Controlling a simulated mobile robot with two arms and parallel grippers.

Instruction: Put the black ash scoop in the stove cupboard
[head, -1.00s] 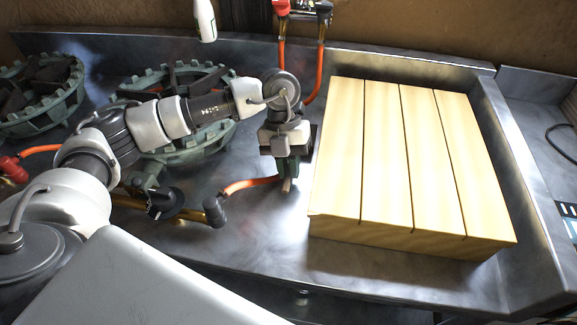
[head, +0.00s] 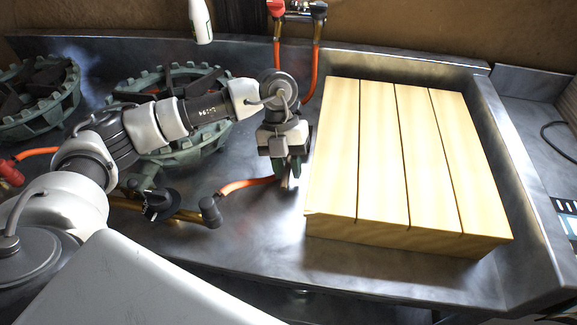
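I cannot make out the black ash scoop or the stove cupboard in the head view. My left gripper (head: 287,176) points down over the metal stove top (head: 262,235), just left of the wooden slatted block. Its two fingers show close together, and I cannot tell whether there is a gap between them. I see nothing clearly held in it. My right gripper is out of view.
Green burner rings (head: 185,150) lie on the left, partly behind my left arm. A brass pipe with a black knob (head: 158,205) and orange hoses runs by the gripper. The wooden slatted block (head: 385,160) fills the right. A white bottle (head: 200,20) is at the back.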

